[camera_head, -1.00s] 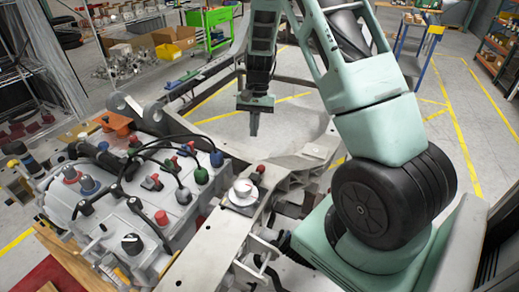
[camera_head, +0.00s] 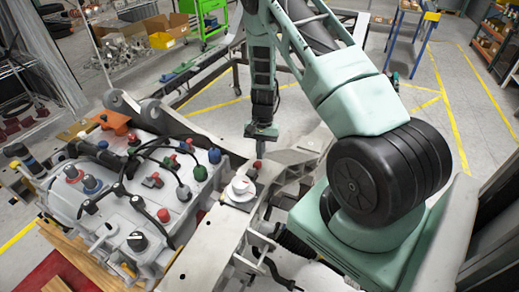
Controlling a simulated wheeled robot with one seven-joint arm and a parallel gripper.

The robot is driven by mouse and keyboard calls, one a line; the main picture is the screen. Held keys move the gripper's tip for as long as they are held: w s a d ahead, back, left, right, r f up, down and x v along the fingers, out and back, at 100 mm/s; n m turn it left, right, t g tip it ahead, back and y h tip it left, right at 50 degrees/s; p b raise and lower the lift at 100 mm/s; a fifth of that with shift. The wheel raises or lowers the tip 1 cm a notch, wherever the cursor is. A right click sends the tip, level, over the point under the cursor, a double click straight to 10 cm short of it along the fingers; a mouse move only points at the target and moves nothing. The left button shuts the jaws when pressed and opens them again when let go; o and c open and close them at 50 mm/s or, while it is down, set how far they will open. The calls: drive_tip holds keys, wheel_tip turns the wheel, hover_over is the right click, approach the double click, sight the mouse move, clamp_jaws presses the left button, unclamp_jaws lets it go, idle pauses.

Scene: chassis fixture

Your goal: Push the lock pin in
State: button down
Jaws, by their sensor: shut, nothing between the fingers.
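My gripper (camera_head: 261,149) is shut and empty, pointing down near the far end of the grey chassis beam (camera_head: 212,238). A white round part (camera_head: 240,187) sits on the beam, below and left of the gripper. A small red-topped part (camera_head: 251,174) stands just behind the white one, close under the fingertips. I cannot tell for sure which of these is the lock pin, or whether the fingertips touch anything.
A grey housing (camera_head: 147,222) with several coloured knobs, levers and black hoses lies left of the beam. My arm fills the right side. Open floor with yellow lines lies beyond the frame. A green cart (camera_head: 207,22) and a blue-framed cart (camera_head: 408,30) stand far back.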

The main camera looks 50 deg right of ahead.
drive_tip(key=shift+s+a+r, duration=0.1)
drive_tip(key=shift+s+a, duration=0.25)
drive_tip(key=shift+a, duration=0.2)
drive_tip(key=shift+s+a+b, duration=0.15)
drive_tip(key=shift+a, duration=0.35)
drive_tip(key=shift+s+a+b, duration=0.15)
drive_tip(key=shift+a, duration=0.35)
drive_tip(key=b+v, duration=0.3)
drive_tip(key=v, duration=1.4)
drive_tip(key=shift+d, duration=0.2)
drive_tip(key=shift+a+r, duration=0.1)
drive_tip(key=shift+r, duration=0.05)
